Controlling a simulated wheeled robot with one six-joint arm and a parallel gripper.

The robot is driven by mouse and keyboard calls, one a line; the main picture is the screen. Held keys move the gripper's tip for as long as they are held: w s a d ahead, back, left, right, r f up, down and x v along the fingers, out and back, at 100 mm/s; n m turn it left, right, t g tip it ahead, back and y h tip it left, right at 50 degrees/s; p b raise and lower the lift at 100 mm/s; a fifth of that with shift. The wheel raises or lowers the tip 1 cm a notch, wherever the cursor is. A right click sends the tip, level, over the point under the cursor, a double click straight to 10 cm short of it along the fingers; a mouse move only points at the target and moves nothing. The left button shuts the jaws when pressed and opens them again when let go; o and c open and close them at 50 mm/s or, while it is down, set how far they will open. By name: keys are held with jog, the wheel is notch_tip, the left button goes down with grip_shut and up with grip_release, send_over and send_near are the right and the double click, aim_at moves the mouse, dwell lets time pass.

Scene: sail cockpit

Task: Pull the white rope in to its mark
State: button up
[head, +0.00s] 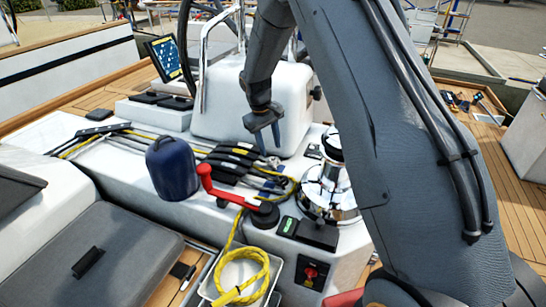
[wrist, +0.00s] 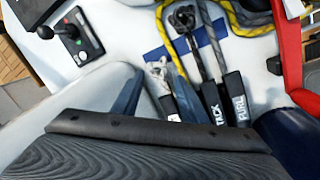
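My gripper (head: 267,147) points down over the far right end of the black rope clutches (head: 232,163). In the wrist view its two blue-grey fingers (wrist: 152,72) stand apart. A short pale, whitish rope piece (wrist: 158,78) shows between them; I cannot tell whether the fingers touch it. Beside it, dark lines run into black clutch levers (wrist: 222,108), two marked TACK and FURL. No mark on the white rope can be made out. A chrome winch (head: 328,192) stands right of the clutches.
Yellow rope (head: 243,272) lies coiled in a white bin below.

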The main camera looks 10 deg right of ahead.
aim_at(272, 159)
jog(key=shift+w+f, duration=0.4)
jog(key=shift+w, duration=0.05)
jog(key=f, duration=0.2)
jog(key=d+f+p, duration=0.1)
jog(key=f, duration=0.2)
jog(key=f+p, duration=0.1)
jog(key=f, duration=0.1)
jog(key=shift+w+d+f, duration=0.15)
jog(key=shift+w+d, duration=0.05)
jog(key=shift+w, duration=0.05)
grip_shut()
